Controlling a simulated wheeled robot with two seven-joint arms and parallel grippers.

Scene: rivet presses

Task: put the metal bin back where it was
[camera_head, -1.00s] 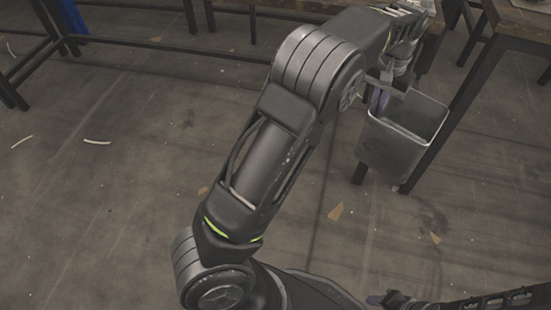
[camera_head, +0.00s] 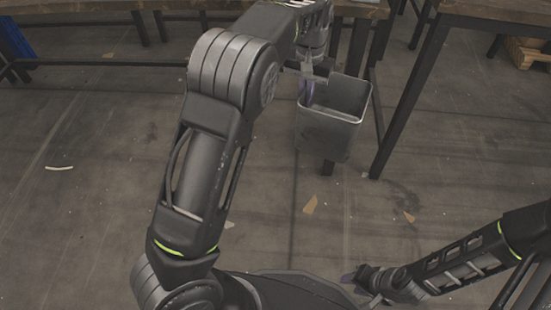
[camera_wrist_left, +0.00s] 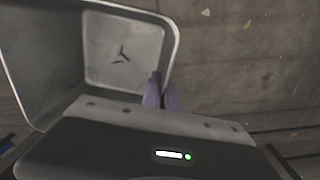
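The metal bin (camera_head: 328,133) is a grey, open-topped box held in the air at upper middle in the head view. Its open inside (camera_wrist_left: 120,55) fills the upper left of the left wrist view, with a small dark mark on the inner face. My left gripper (camera_head: 306,90) is shut on the bin's rim; its purple fingers (camera_wrist_left: 163,95) show at the rim's corner in the wrist view. My right gripper (camera_head: 358,291) is low in the head view, apart from the bin, with its fingertips apart and nothing between them.
A wooden-topped table (camera_head: 125,7) with dark legs runs along the back left. Another table (camera_head: 490,12) stands at the upper right, its dark leg (camera_head: 408,95) just right of the bin. The concrete floor (camera_head: 80,220) is open, with small scraps on it.

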